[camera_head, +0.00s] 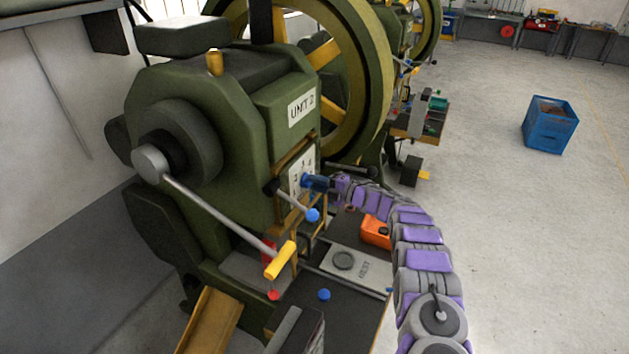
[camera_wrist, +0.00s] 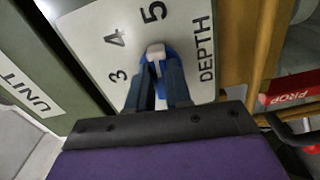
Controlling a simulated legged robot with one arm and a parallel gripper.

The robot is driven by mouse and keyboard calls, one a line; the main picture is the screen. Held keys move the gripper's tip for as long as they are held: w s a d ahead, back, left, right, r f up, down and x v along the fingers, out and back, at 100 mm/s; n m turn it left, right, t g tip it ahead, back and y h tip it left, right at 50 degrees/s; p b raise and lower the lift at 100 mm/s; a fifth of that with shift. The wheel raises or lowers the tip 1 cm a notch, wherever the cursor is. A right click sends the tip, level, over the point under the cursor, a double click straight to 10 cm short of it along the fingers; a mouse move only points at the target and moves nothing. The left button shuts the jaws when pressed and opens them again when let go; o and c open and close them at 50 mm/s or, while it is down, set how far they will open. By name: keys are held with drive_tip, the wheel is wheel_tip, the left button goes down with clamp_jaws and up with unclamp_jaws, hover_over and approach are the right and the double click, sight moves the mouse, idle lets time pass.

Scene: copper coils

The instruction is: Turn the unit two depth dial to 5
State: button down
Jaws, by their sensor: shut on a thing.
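The machine marked UNIT 2 (camera_head: 302,109) carries a white depth plate (camera_head: 296,182) on its front. In the wrist view the plate (camera_wrist: 100,40) shows 3, 4, 5 and the word DEPTH. A blue dial with a pale pointer tip (camera_wrist: 155,51) sits on the plate. The pale tip lies just below the 5 in the picture and to the right of the 4. My gripper (camera_wrist: 159,70) is shut on the dial, a dark blue finger on each side; the fingers hide part of it. In the head view my gripper (camera_head: 312,182) reaches the plate from the right.
A lever with a blue ball (camera_head: 312,215) sticks out just below my gripper. A long lever with a yellow handle (camera_head: 280,260) crosses the machine's front. An orange box (camera_head: 376,231) sits on the bed below my arm. A blue bin (camera_head: 550,125) stands on open floor.

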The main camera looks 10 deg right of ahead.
drive_tip(key=shift+d+f+m, duration=0.25)
drive_tip(key=shift+d+m, duration=0.15)
drive_tip(key=shift+m, duration=0.1)
drive_tip(key=c, duration=1.4)
unclamp_jaws()
drive_tip(key=o, duration=0.4)
drive_tip(key=shift+d, duration=0.25)
drive_tip(key=shift+c, duration=0.2)
drive_tip(key=p+v, duration=0.1)
drive_tip(key=v, duration=1.6)
drive_tip(key=shift+d+p, duration=0.2)
drive_tip(key=shift+p, duration=0.1)
drive_tip(key=shift+d, duration=0.1)
